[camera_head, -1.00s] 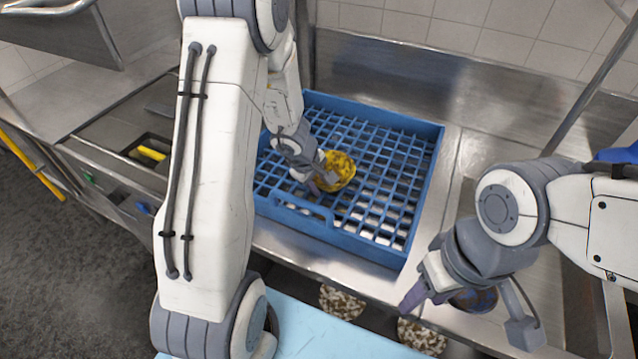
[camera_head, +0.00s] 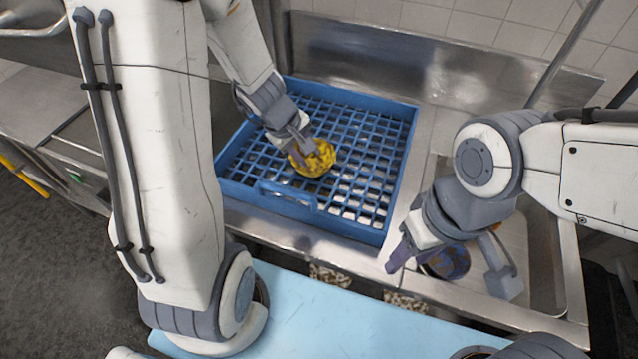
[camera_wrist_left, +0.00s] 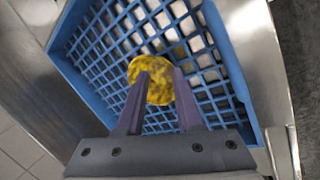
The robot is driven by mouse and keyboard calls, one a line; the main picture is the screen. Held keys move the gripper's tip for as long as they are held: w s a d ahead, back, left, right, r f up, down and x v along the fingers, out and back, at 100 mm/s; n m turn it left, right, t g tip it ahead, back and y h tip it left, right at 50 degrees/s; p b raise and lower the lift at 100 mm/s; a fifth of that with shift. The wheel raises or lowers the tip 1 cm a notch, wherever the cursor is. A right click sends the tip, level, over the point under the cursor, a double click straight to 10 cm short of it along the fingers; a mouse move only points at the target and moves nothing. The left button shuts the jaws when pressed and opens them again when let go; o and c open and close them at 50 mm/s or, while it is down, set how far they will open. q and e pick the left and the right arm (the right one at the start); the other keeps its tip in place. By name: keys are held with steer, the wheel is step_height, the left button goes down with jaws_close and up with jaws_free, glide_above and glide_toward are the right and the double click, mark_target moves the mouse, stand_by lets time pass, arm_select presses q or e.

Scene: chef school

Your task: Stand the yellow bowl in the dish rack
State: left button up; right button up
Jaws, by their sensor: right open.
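The yellow bowl (camera_head: 318,162), mottled with dark patches, is in the blue dish rack (camera_head: 391,205), near its middle. It also shows in the left wrist view (camera_wrist_left: 153,82). I cannot tell for sure whether it stands or leans. My left gripper (camera_head: 299,152) is at the bowl's upper left side. In the left wrist view its two fingers (camera_wrist_left: 160,78) are parted, with the bowl showing between and beyond them; contact is unclear. My right gripper (camera_head: 396,254) is open and empty, in front of the rack's near right corner.
A dark blue patterned bowl (camera_head: 448,262) lies in the sink area, partly hidden by my right gripper. A light blue board (camera_head: 330,315) lies in front. The right side of the rack is empty.

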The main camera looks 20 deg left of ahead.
arm_select(q)
steer(key=s+d+r+m+g+h, duration=0.1)
steer(key=s+d+r+m, duration=0.25)
steer(key=d, duration=0.25)
steer(key=s+d+r+m+g, duration=0.1)
steer(key=s+d+r+m, duration=0.1)
steer(key=s+d+m, duration=0.3)
steer(key=s+d+r+m+g+y, duration=0.1)
steer(key=s+d+r+m, duration=0.1)
steer(key=s+m, duration=0.3)
steer(key=s+d+r+m+y, duration=0.1)
steer(key=s+r+m, duration=0.1)
steer(key=s+m, duration=0.3)
steer(key=s, duration=0.3)
steer(key=shift+s+d+m+g, duration=0.2)
steer(key=shift+d+m+g, duration=0.15)
steer(key=shift+g, duration=0.05)
step_height(320, 180, down, 4)
steer(key=b, duration=0.3)
steer(key=shift+r+b, duration=0.2)
steer(key=shift+b, duration=0.1)
